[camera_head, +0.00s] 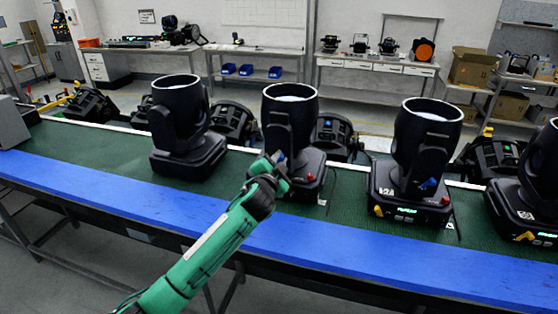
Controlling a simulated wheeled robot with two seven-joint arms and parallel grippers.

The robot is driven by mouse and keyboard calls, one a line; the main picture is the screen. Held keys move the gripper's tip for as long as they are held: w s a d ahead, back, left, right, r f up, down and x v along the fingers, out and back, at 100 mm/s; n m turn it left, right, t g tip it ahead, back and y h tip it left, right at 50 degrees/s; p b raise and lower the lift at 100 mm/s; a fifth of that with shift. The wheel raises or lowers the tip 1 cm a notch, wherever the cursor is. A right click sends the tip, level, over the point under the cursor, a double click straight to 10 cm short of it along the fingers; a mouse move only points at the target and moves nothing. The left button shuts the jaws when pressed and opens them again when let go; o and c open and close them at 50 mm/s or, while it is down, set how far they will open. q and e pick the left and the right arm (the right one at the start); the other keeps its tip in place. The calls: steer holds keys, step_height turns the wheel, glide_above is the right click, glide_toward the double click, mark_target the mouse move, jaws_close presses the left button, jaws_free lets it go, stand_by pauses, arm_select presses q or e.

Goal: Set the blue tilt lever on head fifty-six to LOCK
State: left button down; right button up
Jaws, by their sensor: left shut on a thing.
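My left gripper (277,163) is at the lower left side of the middle moving head (290,120), which stands upright on the green belt. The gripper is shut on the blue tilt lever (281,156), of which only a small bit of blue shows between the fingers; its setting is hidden. The head number and the LOCK marking are too small to read. The head's base shows a red knob at its right. On the head to the right (424,145), a blue lever (429,183) shows in plain view. My right gripper is out of view.
Another upright head (180,125) stands to the left, and one (530,190) is cut off at the right edge. Several tilted lamps (232,122) stand behind the row. The blue front strip (370,255) is bare. Benches (375,66) line the far wall.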

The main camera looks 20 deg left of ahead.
arm_select(q)
steer(key=c, duration=1.4)
jaws_free()
steer(key=shift+s, duration=0.1)
steer(key=shift+s+f, duration=0.15)
steer(key=shift+s, duration=0.15)
steer(key=s+b, duration=0.1)
steer(key=s, duration=0.3)
steer(key=s+b, duration=0.1)
steer(key=s, duration=0.3)
steer(key=s+b, duration=0.2)
steer(key=s, duration=0.3)
steer(key=shift+a, duration=0.25)
